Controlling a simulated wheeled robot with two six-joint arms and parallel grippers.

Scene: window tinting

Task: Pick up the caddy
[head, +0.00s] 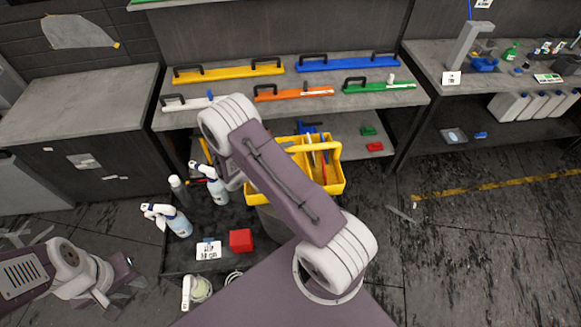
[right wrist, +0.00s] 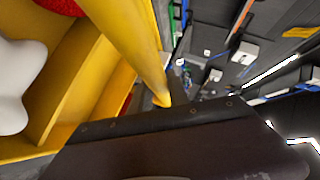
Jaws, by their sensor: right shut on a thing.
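The yellow caddy (head: 332,187) stands beyond my right arm in the head view, with its raised yellow handle (head: 314,147) across the top. My right arm covers its left and front parts. In the right wrist view the handle (right wrist: 138,48) runs down to the dark edge of my right gripper (right wrist: 165,112), which is shut on it; the fingertips are largely hidden. Yellow compartment walls (right wrist: 75,88) show beside it, with a white item and a red item inside. My left gripper (head: 124,274) is at the lower left of the head view, away from the caddy; its jaw opening is unclear.
Spray bottles (head: 178,222) and a red block (head: 241,240) stand on the dark surface left of my right arm. A grey bench (head: 330,103) with several coloured handled bars is behind the caddy. Open floor (head: 480,245) lies to the right.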

